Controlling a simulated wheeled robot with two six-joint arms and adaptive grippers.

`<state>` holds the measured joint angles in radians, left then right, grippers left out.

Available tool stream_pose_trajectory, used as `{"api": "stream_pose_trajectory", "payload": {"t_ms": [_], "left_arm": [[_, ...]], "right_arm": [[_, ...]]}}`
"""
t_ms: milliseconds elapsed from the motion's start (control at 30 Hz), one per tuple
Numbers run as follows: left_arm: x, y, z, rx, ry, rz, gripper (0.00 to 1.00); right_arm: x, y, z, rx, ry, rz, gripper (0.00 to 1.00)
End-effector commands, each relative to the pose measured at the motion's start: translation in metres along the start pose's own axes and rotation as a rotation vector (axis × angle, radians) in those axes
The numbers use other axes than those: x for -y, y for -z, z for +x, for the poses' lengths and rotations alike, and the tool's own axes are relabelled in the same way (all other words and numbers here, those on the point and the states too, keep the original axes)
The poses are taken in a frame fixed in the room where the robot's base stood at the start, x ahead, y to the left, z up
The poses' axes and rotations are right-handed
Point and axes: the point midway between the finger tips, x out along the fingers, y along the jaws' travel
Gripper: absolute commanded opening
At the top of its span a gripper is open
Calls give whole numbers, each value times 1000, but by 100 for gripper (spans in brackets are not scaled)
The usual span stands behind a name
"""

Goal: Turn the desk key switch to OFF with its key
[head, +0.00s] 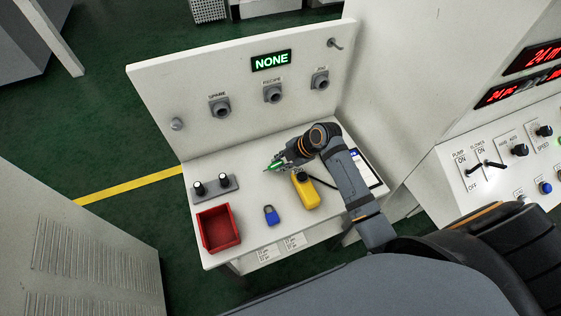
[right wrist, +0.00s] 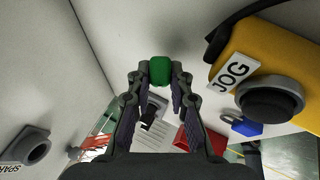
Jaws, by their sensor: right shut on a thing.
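My right gripper (head: 284,161) is above the white desk, in front of its upright panel. It is shut on a small green piece (right wrist: 160,70), which sits between the fingertips in the right wrist view. In the head view the piece shows as a green spot with a thin tip pointing left; I cannot tell for sure that it is the key. A grey box with two round knobs (head: 215,187) stands on the desk to the left, apart from the gripper. I cannot make out which fitting is the desk key switch. My left gripper is not in view.
A yellow pendant (head: 306,192) lies close to my right gripper. A blue padlock (head: 270,216) and a red bin (head: 205,228) are on the desk. A control console is at right.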

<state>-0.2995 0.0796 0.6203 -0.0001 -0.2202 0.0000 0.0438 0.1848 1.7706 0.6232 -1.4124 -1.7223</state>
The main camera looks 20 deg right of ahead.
Motion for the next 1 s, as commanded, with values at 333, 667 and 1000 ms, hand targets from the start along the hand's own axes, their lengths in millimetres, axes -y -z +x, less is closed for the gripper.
{"api": "stream_pose_trajectory", "payload": {"t_ms": [333, 667, 1000], "left_arm": [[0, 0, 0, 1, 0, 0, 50], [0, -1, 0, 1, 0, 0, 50], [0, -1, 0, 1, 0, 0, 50]], "right_arm": [[0, 0, 0, 0, 0, 0, 40], [0, 0, 0, 0, 0, 0, 54], [0, 0, 0, 0, 0, 0, 100]]}}
